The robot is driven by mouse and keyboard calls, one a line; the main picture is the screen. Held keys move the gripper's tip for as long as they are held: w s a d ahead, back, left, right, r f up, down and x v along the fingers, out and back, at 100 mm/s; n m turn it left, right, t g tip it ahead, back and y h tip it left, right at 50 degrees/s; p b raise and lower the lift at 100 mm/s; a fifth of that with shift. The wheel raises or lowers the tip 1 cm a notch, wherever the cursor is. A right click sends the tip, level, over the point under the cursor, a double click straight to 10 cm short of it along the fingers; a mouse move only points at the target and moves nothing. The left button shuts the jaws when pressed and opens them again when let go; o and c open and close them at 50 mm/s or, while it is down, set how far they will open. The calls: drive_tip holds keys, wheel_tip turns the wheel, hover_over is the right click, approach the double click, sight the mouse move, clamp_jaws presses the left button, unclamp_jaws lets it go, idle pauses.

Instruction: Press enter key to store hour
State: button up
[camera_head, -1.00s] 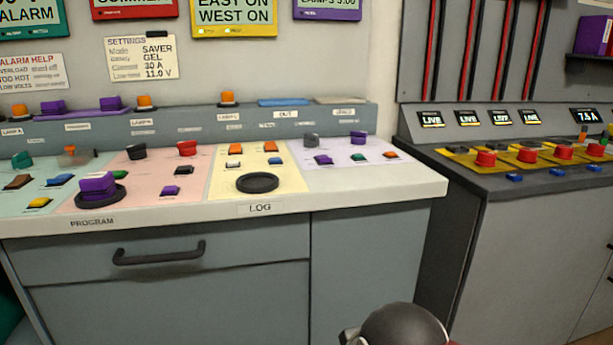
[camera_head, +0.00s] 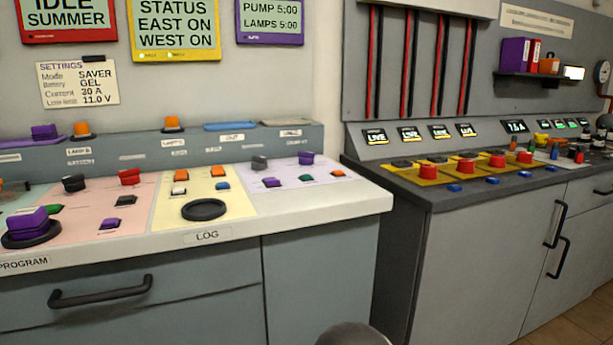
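The console (camera_head: 330,207) stands at left with coloured key panels. The lilac panel (camera_head: 285,168) at its right end bears a purple key (camera_head: 271,182), a green key (camera_head: 306,178) and an orange key (camera_head: 331,175). Behind them are a grey knob (camera_head: 259,162) and a purple knob (camera_head: 306,158). Their labels are too small to read, so I cannot tell which is the enter key. A purple-framed display (camera_head: 270,16) above reads "PUMP 5:00" and "LAMPS 5:00". My gripper is not in view; a dark rounded part of my arm shows at the bottom edge.
A yellow panel (camera_head: 163,207) with a black ring adjoins the lilac one. At right, a dark counter (camera_head: 440,196) carries red buttons (camera_head: 466,166) and small "LIVE" displays. Drawer handles (camera_head: 100,291) stick out of the fronts. Floor shows at the bottom right corner.

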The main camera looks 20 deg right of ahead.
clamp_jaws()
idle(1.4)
